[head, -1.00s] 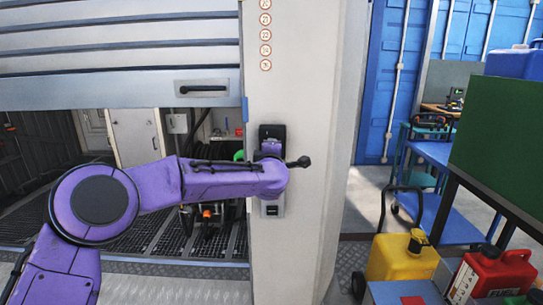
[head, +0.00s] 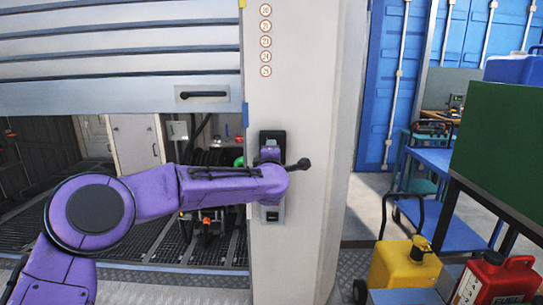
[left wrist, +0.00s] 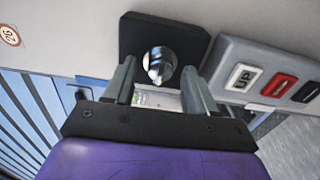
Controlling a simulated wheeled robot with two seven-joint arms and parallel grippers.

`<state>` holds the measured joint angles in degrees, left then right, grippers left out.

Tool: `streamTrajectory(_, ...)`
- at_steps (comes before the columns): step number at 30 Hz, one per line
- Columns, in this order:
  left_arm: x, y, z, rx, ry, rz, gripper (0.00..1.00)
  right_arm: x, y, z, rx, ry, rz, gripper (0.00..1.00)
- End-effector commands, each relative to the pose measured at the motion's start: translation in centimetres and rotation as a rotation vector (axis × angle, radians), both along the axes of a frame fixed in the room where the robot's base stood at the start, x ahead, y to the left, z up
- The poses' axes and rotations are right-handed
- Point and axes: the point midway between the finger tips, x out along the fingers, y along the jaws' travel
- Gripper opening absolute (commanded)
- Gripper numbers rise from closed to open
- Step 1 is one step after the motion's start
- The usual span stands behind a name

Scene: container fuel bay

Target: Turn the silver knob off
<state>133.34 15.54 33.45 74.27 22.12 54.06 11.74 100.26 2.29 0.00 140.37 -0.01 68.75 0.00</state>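The silver knob (left wrist: 160,62) is a round, shiny knob on a square black plate (left wrist: 137,32) in the left wrist view. My left gripper (left wrist: 158,75) is open, its two grey fingers apart with one tip on each side of the knob's lower part. I cannot tell whether either finger touches it. In the head view the black plate (head: 272,136) shows on the pale pillar just above my purple left wrist, which hides the knob. My right gripper is in neither view.
A grey control box with an UP button (left wrist: 243,77), a red button (left wrist: 279,85) and a black button sits beside the plate. A ribbed shutter (head: 120,55) is left of the pillar. A yellow can (head: 402,266) and red fuel can (head: 497,278) stand right.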

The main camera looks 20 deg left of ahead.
Motion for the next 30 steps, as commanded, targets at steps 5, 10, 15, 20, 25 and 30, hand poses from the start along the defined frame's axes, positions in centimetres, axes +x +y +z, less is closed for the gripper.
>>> streamTrajectory(5, -0.2, -0.1, 0.0, 0.001, 0.000, -0.001, 0.56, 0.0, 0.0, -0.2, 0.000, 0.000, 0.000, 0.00)
streamTrajectory(10, -2.8, -0.8, -0.3, 0.001, -0.001, -0.003, 0.56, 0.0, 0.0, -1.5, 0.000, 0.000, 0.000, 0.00)
streamTrajectory(15, -6.9, -2.0, -0.3, 0.000, -0.001, -0.002, 0.56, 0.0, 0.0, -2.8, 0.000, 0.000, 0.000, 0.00)
streamTrajectory(20, -9.4, -2.7, -0.1, 0.000, -0.001, -0.001, 0.56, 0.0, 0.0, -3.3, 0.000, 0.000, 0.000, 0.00)
streamTrajectory(25, -10.2, -2.9, 0.0, 0.000, 0.000, 0.000, 0.56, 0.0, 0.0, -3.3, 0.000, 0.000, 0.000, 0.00)
streamTrajectory(30, -10.1, -2.9, 0.0, 0.000, 0.000, 0.000, 0.56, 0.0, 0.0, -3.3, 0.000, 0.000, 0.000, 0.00)
